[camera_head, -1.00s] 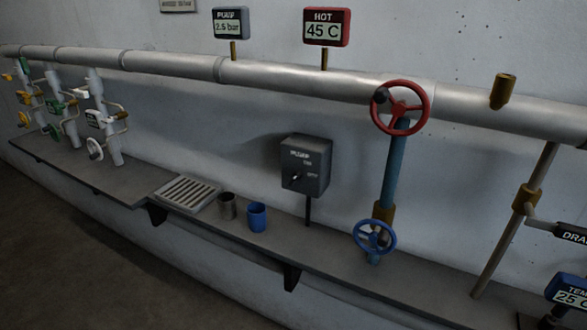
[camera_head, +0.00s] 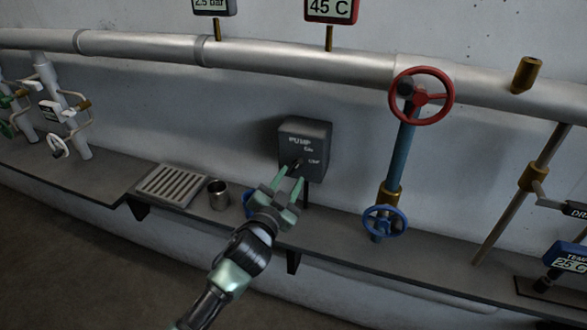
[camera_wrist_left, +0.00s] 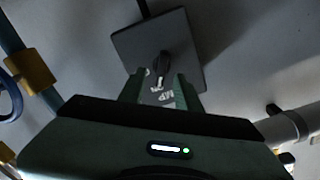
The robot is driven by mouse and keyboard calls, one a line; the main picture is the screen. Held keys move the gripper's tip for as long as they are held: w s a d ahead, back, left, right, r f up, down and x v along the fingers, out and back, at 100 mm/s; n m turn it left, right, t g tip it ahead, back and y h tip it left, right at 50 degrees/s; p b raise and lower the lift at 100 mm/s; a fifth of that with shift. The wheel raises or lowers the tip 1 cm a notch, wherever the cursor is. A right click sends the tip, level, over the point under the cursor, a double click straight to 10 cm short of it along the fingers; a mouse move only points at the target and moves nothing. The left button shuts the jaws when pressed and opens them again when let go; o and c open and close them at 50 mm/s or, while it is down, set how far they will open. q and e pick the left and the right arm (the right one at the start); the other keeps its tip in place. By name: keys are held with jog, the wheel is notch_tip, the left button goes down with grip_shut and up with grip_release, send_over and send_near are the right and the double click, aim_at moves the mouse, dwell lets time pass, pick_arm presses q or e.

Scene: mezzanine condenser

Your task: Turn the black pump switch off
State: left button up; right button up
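The pump switch is a dark box (camera_head: 305,136) on a post above the shelf, lettered PUMP with smaller labels to the right. Its small black knob (camera_head: 297,165) is partly hidden by my fingers in the head view. My left gripper (camera_head: 286,178) is in front of the box's lower part, its two green fingers apart. In the left wrist view the box (camera_wrist_left: 185,40) is upside down, and the knob (camera_wrist_left: 160,66) with a pale mark lies between and just beyond the open fingertips (camera_wrist_left: 160,80). I cannot tell whether they touch it. My right gripper is not in view.
A red handwheel (camera_head: 421,96) and a blue handwheel (camera_head: 385,223) are right of the switch. A metal cup (camera_head: 219,195) and a grate (camera_head: 172,186) are on the shelf to the left. A blue cup (camera_head: 248,204) is mostly behind my left arm.

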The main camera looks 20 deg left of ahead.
aim_at(294, 170)
pick_arm(q)
jog(key=w, duration=0.2)
jog(key=shift+w+a, duration=0.1)
jog(key=shift+w, duration=0.2)
jog(key=shift+w+f, duration=0.1)
jog(key=shift+w, duration=0.25)
jog(key=shift+c, duration=0.9)
grip_shut()
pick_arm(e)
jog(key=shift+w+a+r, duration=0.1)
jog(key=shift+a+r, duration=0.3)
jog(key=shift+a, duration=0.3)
